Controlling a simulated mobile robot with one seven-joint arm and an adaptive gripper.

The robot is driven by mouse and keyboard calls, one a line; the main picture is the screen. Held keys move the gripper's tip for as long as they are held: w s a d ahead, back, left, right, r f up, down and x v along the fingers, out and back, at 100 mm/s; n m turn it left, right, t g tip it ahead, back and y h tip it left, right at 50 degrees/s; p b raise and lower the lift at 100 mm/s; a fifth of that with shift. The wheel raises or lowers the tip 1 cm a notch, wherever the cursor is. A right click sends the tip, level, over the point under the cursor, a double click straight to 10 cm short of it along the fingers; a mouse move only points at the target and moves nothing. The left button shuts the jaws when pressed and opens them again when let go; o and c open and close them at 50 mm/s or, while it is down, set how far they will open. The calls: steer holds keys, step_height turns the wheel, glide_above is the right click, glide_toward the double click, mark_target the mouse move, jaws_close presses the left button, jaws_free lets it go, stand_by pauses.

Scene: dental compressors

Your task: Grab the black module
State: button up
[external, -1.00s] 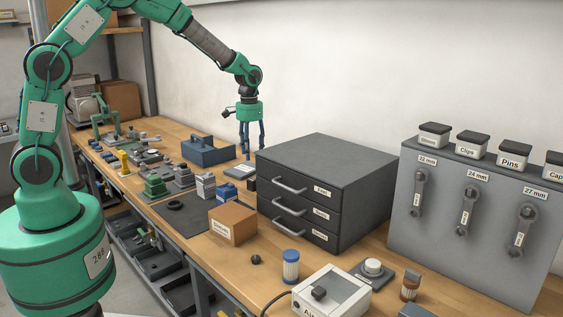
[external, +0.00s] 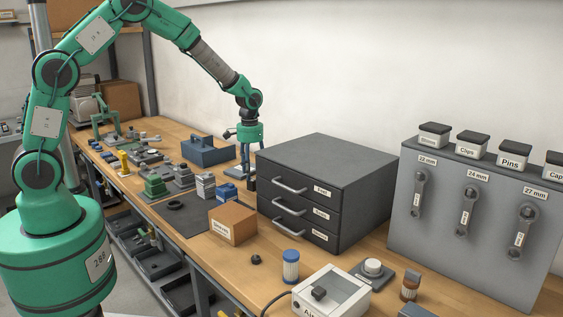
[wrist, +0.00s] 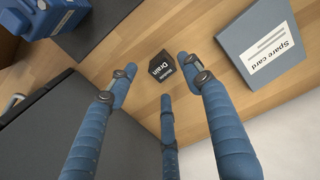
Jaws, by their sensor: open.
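The black module is a small black block labelled "Drain" (wrist: 161,67) standing on the wooden bench in the wrist view. In the external view a small dark block (external: 251,184) beside the drawer cabinet appears to be it, partly hidden by my fingers. My gripper (external: 246,170) points down above the bench at the cabinet's far left corner. In the wrist view its three blue fingers (wrist: 158,82) are spread open and empty, with the module beyond and between the tips, apart from them.
The dark drawer cabinet (external: 325,180) stands close by my gripper. A grey-blue "Spare card" piece (wrist: 262,45) lies on the module's other side. A blue device (wrist: 55,14) on a dark mat (wrist: 95,25) is nearby. Bare wood surrounds the module.

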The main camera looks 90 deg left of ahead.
mark_target(252, 181)
steer(key=shift+f, duration=0.2)
steer(key=shift+f+b, duration=0.75)
steer(key=shift+f, duration=1.85)
steer(key=c, duration=1.3)
